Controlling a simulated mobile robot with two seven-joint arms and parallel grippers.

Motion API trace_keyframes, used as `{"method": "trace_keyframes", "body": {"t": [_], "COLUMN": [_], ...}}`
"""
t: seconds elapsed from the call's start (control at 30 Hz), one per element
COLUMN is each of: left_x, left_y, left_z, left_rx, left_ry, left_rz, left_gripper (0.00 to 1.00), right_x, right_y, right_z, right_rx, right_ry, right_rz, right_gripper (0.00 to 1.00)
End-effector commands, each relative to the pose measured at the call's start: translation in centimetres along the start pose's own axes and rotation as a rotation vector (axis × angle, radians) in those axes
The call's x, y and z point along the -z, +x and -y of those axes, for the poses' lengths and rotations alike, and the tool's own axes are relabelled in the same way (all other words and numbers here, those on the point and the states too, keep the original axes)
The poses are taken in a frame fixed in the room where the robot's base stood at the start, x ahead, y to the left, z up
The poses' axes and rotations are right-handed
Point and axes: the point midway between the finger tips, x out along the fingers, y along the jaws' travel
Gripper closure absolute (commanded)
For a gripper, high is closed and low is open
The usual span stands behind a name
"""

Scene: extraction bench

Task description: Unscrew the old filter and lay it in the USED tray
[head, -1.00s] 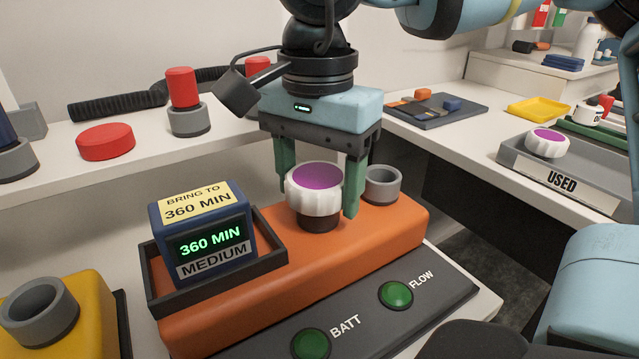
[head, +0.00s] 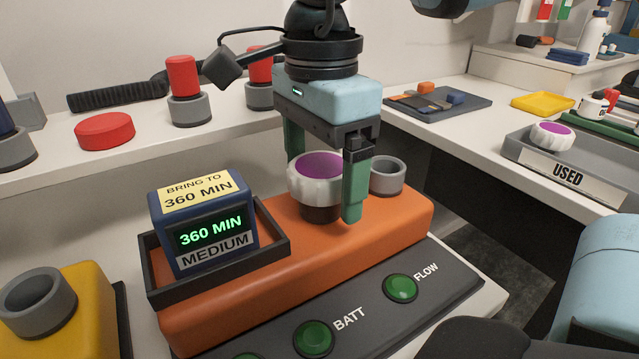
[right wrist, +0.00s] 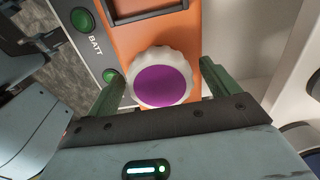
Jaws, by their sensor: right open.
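A white ribbed filter with a purple top (head: 316,182) sits upright on a dark collar on the orange unit (head: 385,235). My right gripper (head: 322,185) points down over it, with its green fingers open on either side of the filter. In the right wrist view the filter (right wrist: 162,84) lies between the two fingers (right wrist: 165,90), with a gap visible on both sides. Another white filter with a purple top (head: 552,135) lies in the grey USED tray (head: 569,178) at the right. My left gripper does not show.
A grey empty socket (head: 388,175) stands beside the filter. A blue display box (head: 205,228) reading 360 MIN sits in a dark holder at the left of the orange unit. Green BATT (head: 313,338) and FLOW (head: 400,287) buttons are in front. A dark gap separates the benches.

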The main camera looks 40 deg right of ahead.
Motion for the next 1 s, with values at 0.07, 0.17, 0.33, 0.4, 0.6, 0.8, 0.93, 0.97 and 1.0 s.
{"method": "trace_keyframes", "body": {"t": [0.07, 0.17, 0.33, 0.4, 0.6, 0.8, 0.93, 0.97, 1.0], "left_x": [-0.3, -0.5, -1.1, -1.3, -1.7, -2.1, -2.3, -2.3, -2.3], "left_y": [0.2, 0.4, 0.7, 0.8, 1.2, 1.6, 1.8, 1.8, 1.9], "left_z": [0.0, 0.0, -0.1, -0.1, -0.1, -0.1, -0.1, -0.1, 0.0], "left_rx": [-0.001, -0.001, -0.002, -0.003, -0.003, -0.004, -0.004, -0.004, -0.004], "left_ry": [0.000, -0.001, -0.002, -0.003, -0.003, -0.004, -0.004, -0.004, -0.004], "left_rz": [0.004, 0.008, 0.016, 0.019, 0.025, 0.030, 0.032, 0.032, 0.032], "left_gripper": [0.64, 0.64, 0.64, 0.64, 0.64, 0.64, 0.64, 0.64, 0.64], "right_x": [0.0, 0.0, 0.0, 0.0, 0.0, 0.0, 0.0, 0.0, 0.0], "right_y": [0.1, 0.1, 0.1, 0.1, 0.1, 0.1, 0.1, 0.1, 0.1], "right_z": [0.1, 0.0, 0.0, 0.0, 0.0, 0.1, 0.0, 0.0, 0.0], "right_rx": [0.002, 0.001, 0.002, 0.002, 0.003, 0.000, 0.000, 0.000, -0.001], "right_ry": [0.104, 0.243, 0.478, 0.577, 0.860, 1.115, 1.253, 1.278, 1.304], "right_rz": [-0.001, -0.001, -0.001, -0.002, -0.001, 0.002, 0.001, 0.000, 0.000], "right_gripper": [0.13, 0.13, 0.13, 0.13, 0.13, 0.13, 0.13, 0.13, 0.13]}}
